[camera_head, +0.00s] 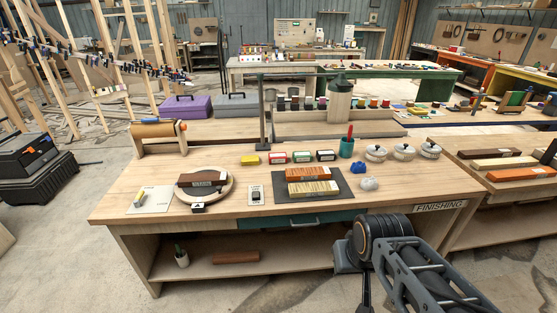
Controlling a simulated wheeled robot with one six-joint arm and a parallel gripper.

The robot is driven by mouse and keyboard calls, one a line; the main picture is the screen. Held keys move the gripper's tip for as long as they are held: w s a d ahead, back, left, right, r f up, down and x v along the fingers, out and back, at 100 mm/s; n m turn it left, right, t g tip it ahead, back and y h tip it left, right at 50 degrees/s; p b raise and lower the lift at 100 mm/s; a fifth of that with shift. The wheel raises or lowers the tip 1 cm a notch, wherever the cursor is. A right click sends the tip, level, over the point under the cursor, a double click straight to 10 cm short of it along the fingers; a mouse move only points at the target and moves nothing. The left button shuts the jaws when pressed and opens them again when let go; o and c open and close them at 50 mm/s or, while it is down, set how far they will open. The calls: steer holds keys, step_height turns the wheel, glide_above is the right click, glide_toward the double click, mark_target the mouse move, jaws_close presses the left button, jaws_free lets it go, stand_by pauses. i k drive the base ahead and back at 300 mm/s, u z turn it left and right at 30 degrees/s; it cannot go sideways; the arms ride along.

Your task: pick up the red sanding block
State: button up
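A small red block (277,158) with a pale label lies on the wooden bench top, in a row toward the back. I take it for the red sanding block. A yellow block (249,159) is to its left, and a green one (301,157) and a dark one (325,156) are to its right. My arm shows at the lower right, in front of the bench and well apart from the red block. My gripper's fingertips cannot be made out in the picture.
A dark mat (342,181) with two long blocks lies in front of the row. A dark upright post (262,115) stands behind the yellow block. A teal cup (347,148) and several lidded pots (403,152) stand right. A round board (220,199) lies left.

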mark_target(274, 158)
steer(key=u, duration=0.35)
steer(key=i, duration=1.75)
steer(key=z, duration=0.2)
